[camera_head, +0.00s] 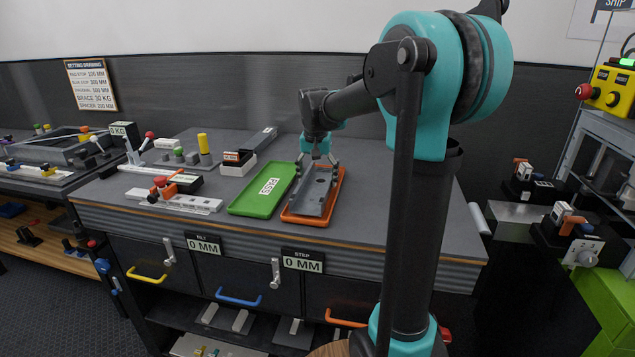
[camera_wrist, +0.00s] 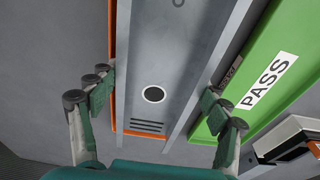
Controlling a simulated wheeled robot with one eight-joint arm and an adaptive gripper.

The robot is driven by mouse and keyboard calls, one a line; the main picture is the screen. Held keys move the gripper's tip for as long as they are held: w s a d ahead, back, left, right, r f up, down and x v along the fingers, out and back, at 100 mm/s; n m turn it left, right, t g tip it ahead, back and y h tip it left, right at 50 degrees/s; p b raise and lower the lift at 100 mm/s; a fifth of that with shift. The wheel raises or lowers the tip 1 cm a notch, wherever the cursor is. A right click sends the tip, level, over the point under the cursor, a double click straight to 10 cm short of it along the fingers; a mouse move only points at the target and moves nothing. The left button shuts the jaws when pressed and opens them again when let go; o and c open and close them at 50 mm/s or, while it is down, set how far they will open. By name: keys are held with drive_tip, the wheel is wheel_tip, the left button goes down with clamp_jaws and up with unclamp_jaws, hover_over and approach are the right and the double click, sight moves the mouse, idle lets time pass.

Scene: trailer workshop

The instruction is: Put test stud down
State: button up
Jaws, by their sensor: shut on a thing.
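The test stud, a long grey metal channel (camera_head: 313,197), is over the orange tray (camera_head: 287,217) on the workbench. My gripper (camera_head: 317,172) is shut on the stud, with a finger on each long side. In the wrist view the stud (camera_wrist: 180,60) runs between my fingers (camera_wrist: 157,95), and a dark round hole and several slots show on its face. The orange tray's rim (camera_wrist: 122,50) shows along the stud's left side. I cannot tell whether the stud touches the tray floor.
A green tray marked PASS (camera_head: 250,208) lies directly left of the orange tray. Left of it are a red-handled clamp fixture (camera_head: 165,190), a small black-and-white block (camera_head: 238,161) and a yellow cylinder (camera_head: 203,143). The bench top right of the orange tray is clear.

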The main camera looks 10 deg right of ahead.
sight(316, 190)
drive_tip(key=shift+f, duration=0.45)
drive_tip(key=shift+f, duration=0.15)
drive_tip(key=o, duration=1.4)
drive_tip(key=r, duration=0.4)
drive_tip(key=s+r, duration=0.1)
drive_tip(key=r, duration=0.7)
drive_tip(key=shift+s+a+r, duration=0.1)
drive_tip(key=shift+s+a, duration=0.2)
drive_tip(key=shift+a, duration=0.05)
drive_tip(key=shift+s, duration=0.1)
